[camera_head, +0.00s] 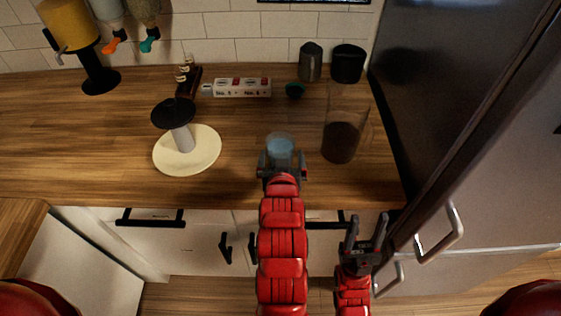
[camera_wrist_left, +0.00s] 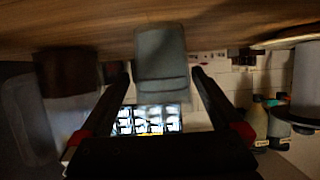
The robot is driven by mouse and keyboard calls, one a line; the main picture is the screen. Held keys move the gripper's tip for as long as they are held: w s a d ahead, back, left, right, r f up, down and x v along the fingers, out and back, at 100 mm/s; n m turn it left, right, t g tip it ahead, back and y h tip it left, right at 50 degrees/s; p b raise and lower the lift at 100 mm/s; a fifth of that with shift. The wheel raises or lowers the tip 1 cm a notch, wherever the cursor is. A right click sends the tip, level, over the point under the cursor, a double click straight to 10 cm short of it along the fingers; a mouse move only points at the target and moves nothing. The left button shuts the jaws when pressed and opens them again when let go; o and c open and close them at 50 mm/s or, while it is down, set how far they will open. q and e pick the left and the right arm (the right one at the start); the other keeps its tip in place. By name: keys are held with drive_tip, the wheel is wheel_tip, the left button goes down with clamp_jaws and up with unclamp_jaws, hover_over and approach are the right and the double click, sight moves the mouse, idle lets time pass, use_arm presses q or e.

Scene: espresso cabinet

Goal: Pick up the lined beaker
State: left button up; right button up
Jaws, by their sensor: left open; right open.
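A small clear beaker with bluish contents (camera_head: 281,148) stands upright on the wooden counter. My left gripper (camera_head: 282,168) is open at the beaker's near side, with its fingers pointing toward it. In the left wrist view, which is upside down, the beaker (camera_wrist_left: 162,62) shows in the gap between the two open fingers of the left gripper (camera_wrist_left: 160,90). Contact between fingers and beaker cannot be told. My right gripper (camera_head: 367,238) is open and empty, low in front of the counter, near the fridge.
A tall clear container with dark contents (camera_head: 341,140) stands right of the beaker. A round cream plate (camera_head: 205,160) carries a paper-towel-like holder on the left. A labelled white strip (camera_head: 243,88) and dark canisters (camera_head: 347,62) are at the back. The fridge (camera_head: 430,80) bounds the right.

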sight(280, 146)
use_arm(q)
drive_tip(key=shift+w+a, duration=0.1)
drive_tip(key=shift+w, duration=0.2)
drive_tip(key=p+x, duration=0.1)
drive_tip(key=x, duration=0.2)
drive_tip(key=shift+w+a, duration=0.1)
drive_tip(key=shift+w, duration=0.1)
drive_tip(key=shift+w+f, duration=0.3)
drive_tip(key=shift+w, duration=0.25)
drive_tip(key=c, duration=1.1)
drive_tip(key=shift+c, duration=0.2)
drive_tip(key=shift+r, duration=0.2)
